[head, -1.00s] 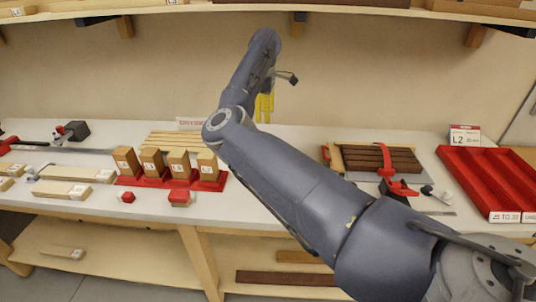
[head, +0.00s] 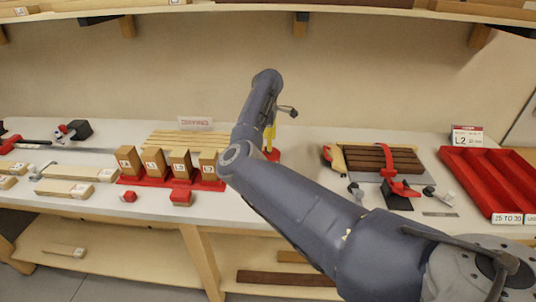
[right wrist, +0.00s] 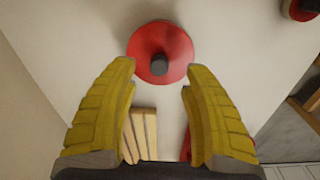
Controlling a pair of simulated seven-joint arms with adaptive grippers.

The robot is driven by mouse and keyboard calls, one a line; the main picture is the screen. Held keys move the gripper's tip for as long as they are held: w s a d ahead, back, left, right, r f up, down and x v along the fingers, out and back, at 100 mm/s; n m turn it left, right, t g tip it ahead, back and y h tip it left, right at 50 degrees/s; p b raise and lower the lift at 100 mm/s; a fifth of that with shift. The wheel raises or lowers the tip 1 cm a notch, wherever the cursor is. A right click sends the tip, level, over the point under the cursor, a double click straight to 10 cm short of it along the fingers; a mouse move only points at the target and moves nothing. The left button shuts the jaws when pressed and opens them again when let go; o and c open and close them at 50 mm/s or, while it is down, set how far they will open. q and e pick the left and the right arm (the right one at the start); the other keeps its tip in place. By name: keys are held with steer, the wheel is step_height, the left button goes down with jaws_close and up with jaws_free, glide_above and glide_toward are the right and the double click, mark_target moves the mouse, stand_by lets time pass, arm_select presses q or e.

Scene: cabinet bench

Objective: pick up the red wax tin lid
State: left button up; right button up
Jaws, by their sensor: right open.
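The red wax tin lid (right wrist: 163,35) is a round red disc with a dark knob (right wrist: 159,63) at its centre. It lies on the pale bench top in the right wrist view, just beyond and between my fingertips. In the head view a red bit of it (head: 274,155) shows beside my forearm, the rest hidden. My right gripper (right wrist: 157,76) is open and empty, its yellow fingers spread either side of the lid's near edge without visible contact. In the head view its yellow finger (head: 269,138) points down above the lid. My left gripper is not in view.
Pale wooden strips (head: 190,140) and a red rack with labelled wooden blocks (head: 180,165) stand left of the gripper. Clamped dark boards (head: 375,158) and red trays (head: 490,175) are to the right. A shelf (head: 340,12) hangs above. Bench between lid and boards looks clear.

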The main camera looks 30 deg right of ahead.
steer(key=shift+d+f, duration=0.15)
steer(key=shift+f, duration=2.1)
steer(key=shift+w, duration=0.1)
steer(key=shift+c, duration=0.6)
jaws_close()
